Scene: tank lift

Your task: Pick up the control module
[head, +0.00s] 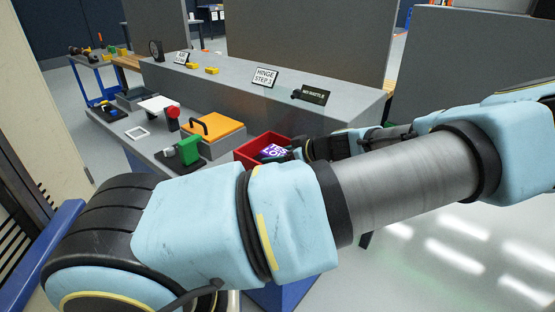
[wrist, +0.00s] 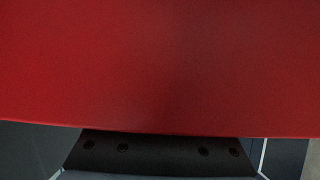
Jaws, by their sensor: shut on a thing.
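A small purple block with white markings (head: 272,152), which looks like the control module, shows at the red bin (head: 248,151) on the grey bench. My gripper (head: 290,155) reaches to it from the right, at the bin's right side, and appears shut on it. My arm hides much of the gripper, and the contact is not clear. In the wrist view a plain red surface (wrist: 160,65), likely the bin, fills most of the picture and hides the fingertips and the block. A dark part of my gripper shows below it.
Left of the bin is an orange-topped box (head: 222,128) with a black handle. A green part (head: 189,150) and a red knob (head: 173,112) stand farther left. A grey raised ledge (head: 225,88) with signs runs behind. Open floor lies to the right.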

